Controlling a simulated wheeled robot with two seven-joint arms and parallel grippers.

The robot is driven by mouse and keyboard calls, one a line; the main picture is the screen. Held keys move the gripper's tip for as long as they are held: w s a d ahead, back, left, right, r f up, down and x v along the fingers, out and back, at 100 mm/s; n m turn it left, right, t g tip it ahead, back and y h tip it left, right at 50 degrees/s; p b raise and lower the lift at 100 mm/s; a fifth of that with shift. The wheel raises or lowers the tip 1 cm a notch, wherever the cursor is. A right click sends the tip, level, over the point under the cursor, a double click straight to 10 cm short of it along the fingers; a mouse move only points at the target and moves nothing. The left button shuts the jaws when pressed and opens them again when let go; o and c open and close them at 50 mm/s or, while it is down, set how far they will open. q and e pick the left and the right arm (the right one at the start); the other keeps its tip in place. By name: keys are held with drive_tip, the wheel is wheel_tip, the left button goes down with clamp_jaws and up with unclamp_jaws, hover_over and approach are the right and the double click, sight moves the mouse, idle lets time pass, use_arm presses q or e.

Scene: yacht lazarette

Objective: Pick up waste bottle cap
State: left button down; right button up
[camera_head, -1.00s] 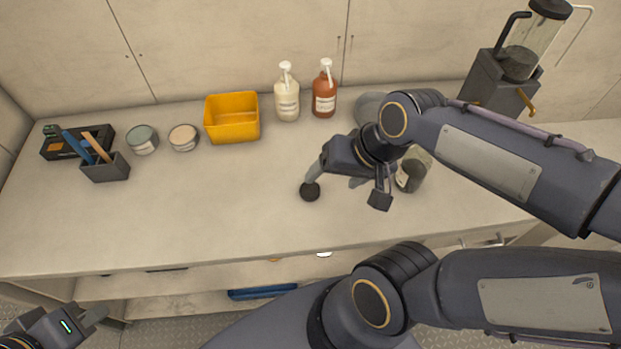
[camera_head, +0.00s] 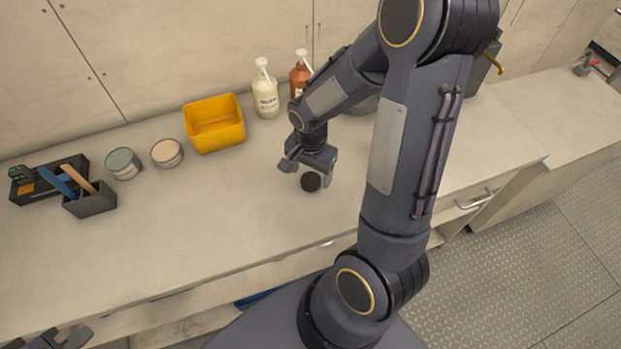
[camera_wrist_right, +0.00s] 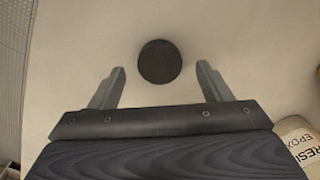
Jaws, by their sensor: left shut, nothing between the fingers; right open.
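A black round cap (camera_head: 311,182) lies flat on the pale worktop, near its middle. It also shows in the right wrist view (camera_wrist_right: 159,61). My right gripper (camera_head: 308,172) is open just above the worktop beside the cap. In the right wrist view its fingers (camera_wrist_right: 160,70) stand apart, one on each side of the cap, with the cap around fingertip level; no contact shows. My left gripper (camera_head: 75,340) is shut and empty at the bottom left, partly cut off by the frame.
A yellow bin (camera_head: 214,140), a cream pump bottle (camera_head: 266,96) and a red-brown pump bottle (camera_head: 299,76) stand at the back. Two round tins (camera_head: 124,163) (camera_head: 167,152), a grey holder (camera_head: 91,202) and a black tray (camera_head: 30,188) are left. Worktop left of the cap is clear.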

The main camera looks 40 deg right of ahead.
wheel_tip(320, 180, down, 2)
drive_tip(key=shift+f, duration=0.1)
drive_tip(key=c, duration=1)
drive_tip(key=shift+r, duration=0.55)
wheel_tip(320, 180, up, 3)
drive_tip(key=shift+f, duration=0.2)
drive_tip(key=s+d+r+b, duration=0.1)
drive_tip(key=s+d+r, duration=0.4)
drive_tip(key=s+r, duration=0.4)
drive_tip(key=s, duration=0.4)
drive_tip(key=shift+d+r, duration=0.15)
drive_tip(key=shift+r, duration=0.1)
